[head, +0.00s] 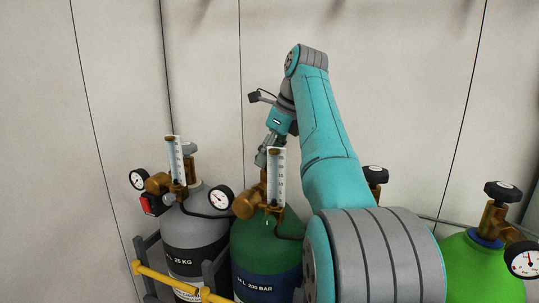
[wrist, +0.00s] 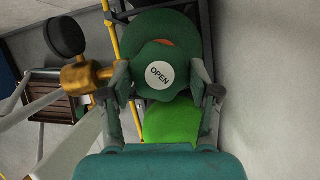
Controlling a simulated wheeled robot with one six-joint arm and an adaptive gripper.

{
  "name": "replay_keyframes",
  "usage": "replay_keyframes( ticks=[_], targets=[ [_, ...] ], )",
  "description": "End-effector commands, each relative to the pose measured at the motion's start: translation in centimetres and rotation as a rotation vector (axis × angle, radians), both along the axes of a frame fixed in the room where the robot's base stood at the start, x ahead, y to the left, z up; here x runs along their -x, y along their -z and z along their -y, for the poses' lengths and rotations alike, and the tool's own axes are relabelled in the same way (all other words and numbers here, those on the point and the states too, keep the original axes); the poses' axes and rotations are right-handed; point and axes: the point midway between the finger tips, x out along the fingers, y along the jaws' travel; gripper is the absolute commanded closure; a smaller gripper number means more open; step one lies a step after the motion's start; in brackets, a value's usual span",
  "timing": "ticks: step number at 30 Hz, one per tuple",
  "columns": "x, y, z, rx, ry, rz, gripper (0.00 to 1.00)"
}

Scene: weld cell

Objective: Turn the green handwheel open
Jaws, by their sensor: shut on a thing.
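The green handwheel (wrist: 163,52) fills the top middle of the wrist view, with a round white "OPEN" label facing the camera. My gripper (wrist: 160,88) has one finger on each side of the handwheel and is shut on its rim. In the head view my gripper (head: 268,153) reaches down over the dark green cylinder (head: 262,258), behind a clear flow tube. The handwheel itself is hidden there by the flow tube and gripper. How far the wheel is turned cannot be told.
A brass regulator with a gauge (head: 220,197) and flow tube (head: 276,178) stands close beside my gripper. A grey cylinder (head: 196,232) is to the left, a bright green cylinder (head: 478,268) to the right. A yellow rail (head: 168,280) runs in front; a pale wall stands behind.

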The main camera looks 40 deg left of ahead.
Motion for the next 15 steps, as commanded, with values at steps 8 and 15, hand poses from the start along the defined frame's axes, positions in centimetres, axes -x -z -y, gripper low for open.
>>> replay_keyframes(
  ticks=[8, 15],
  targets=[
    [0.00, 0.16, 0.01, 0.002, -0.054, -0.003, 0.73],
    [0.00, 0.19, 0.01, 0.002, -0.065, -0.003, 0.73]
  ],
)
